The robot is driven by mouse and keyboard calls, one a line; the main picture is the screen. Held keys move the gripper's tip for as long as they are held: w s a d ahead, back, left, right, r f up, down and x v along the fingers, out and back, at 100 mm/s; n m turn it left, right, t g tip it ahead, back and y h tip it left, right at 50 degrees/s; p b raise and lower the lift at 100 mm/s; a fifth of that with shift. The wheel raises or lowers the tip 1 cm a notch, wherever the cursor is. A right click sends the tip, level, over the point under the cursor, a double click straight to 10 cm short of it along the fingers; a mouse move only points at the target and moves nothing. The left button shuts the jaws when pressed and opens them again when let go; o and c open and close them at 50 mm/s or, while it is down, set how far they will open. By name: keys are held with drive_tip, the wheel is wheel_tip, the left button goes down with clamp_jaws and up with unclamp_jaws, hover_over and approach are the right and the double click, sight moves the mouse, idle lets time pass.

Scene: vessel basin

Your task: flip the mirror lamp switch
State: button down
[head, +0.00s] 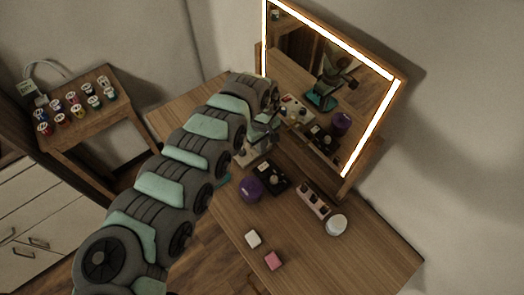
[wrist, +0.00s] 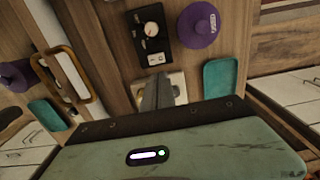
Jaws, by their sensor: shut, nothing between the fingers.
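The mirror (head: 325,85) stands at the back of the vanity, and its lamp strip (head: 335,40) glows bright along the frame. A black control box (head: 272,178) lies on the tabletop; the wrist view shows it (wrist: 140,38) with a round white-faced dial (wrist: 151,29) and a small pale switch (wrist: 156,59) at its near end. Which control works the lamp I cannot tell. My gripper (wrist: 158,92) is shut and empty, over a cream-coloured block just below the box in the wrist view. In the head view my gripper (head: 262,140) is partly hidden by my arm.
A purple jar (head: 250,189) stands close beside the black box. A teal tray (wrist: 219,78) lies right of my fingers. A slotted wooden holder (head: 314,199) and a round white jar (head: 336,225) are further right.

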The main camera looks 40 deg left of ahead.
sight(262, 168)
wheel_tip(262, 168, down, 11)
drive_tip(key=shift+d+f+b, duration=0.15)
drive_tip(key=shift+b, duration=0.15)
drive_tip(key=shift+s+f, duration=0.1)
drive_tip(key=shift+f, duration=0.35)
